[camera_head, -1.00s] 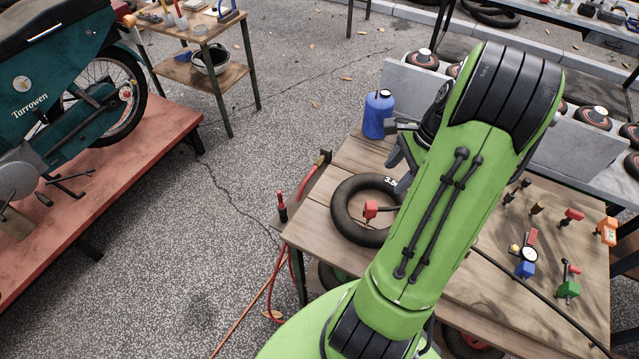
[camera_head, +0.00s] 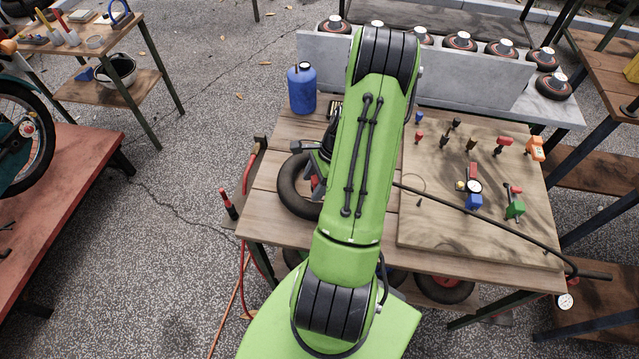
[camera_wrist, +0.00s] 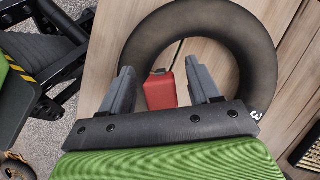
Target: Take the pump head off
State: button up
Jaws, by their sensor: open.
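The red pump head (camera_wrist: 160,90) is a small block inside the ring of the black inner tube (camera_wrist: 250,62). A thin dark stem runs from it towards the tube's inner edge. My gripper (camera_wrist: 161,68) is open, with one grey finger on each side of the red block. Gaps show between the block and both fingers. In the head view the tube (camera_head: 290,198) lies on the wooden table, and my arm hides much of it. Only a bit of the pump head (camera_head: 316,184) shows there, by my gripper.
A blue bottle (camera_head: 302,90) stands behind the tube. A wooden board (camera_head: 430,225) to the right holds several coloured fittings and a gauge (camera_head: 474,186). A long black rod (camera_head: 490,218) lies across it. A red-handled tool (camera_head: 228,204) is at the table's left edge.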

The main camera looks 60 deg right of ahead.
jog(key=shift+w+a+f, duration=0.1)
jog(key=shift+f, duration=0.25)
jog(key=shift+r, duration=0.1)
jog(key=c, duration=1.1)
jog(key=shift+o, duration=0.2)
notch_tip(320, 180, up, 15)
jog(key=p, duration=0.7)
